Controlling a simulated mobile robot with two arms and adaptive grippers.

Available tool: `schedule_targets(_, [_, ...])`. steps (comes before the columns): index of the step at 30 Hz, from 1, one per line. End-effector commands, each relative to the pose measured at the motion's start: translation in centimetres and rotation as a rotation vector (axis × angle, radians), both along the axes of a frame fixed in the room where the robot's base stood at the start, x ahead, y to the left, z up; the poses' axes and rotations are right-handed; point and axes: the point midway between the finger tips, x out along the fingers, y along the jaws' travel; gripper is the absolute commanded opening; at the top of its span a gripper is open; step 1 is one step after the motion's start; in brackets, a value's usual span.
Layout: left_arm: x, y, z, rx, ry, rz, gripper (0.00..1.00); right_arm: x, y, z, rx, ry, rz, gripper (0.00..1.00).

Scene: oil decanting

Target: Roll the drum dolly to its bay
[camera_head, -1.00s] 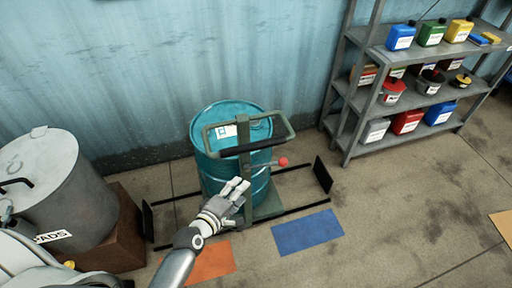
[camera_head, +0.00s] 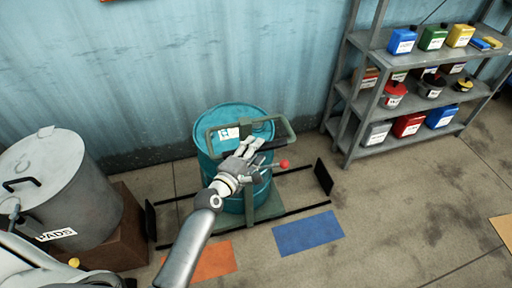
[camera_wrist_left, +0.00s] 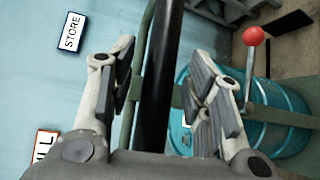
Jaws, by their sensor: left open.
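The green drum dolly (camera_head: 270,211) stands on black floor rails with the teal drum (camera_head: 225,115) upright on it. Its handle frame has a black crossbar (camera_head: 272,147), and a red-knobbed lever (camera_head: 284,163) sticks out to the right. My left gripper (camera_head: 254,146) is at the crossbar, its fingers open. In the left wrist view the black crossbar (camera_wrist_left: 160,75) runs between the two spread fingers, with gaps on both sides. The red knob (camera_wrist_left: 253,36) and drum (camera_wrist_left: 285,100) show right of the fingers there. My right gripper is not in view.
An orange floor patch (camera_head: 208,262) and a blue one (camera_head: 308,232) lie before the rails. Black end plates (camera_head: 323,177) stand at the rail ends. A grey PADS bin (camera_head: 60,190) is at left, a shelf (camera_head: 345,105) with containers at right. A STORE sign (camera_wrist_left: 71,33) is on the wall.

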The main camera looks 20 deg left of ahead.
Motion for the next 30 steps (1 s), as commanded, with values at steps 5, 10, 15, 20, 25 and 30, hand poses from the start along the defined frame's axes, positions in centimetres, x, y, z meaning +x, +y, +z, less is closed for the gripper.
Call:
schedule_targets(5, [1.22, -0.26, -0.19, 0.0, 0.0, 0.0, 0.46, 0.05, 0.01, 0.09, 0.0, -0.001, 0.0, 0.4])
schedule_targets(10, [1.45, -0.32, -0.25, 0.001, 0.0, 0.0, 0.46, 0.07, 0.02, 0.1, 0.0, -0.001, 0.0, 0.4])
schedule_targets(15, [1.43, -0.32, -0.25, 0.001, 0.0, 0.0, 0.45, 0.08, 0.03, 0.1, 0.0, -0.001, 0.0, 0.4])
schedule_targets(20, [1.41, -0.31, -0.26, 0.001, 0.0, 0.0, 0.24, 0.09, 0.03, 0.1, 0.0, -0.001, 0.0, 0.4])
schedule_targets(25, [1.4, -0.31, -0.27, 0.001, 0.001, 0.0, 0.02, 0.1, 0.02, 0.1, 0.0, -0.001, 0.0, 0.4])
schedule_targets(30, [1.39, -0.31, -0.29, 0.001, 0.001, 0.0, 0.0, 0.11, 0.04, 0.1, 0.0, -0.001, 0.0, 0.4])
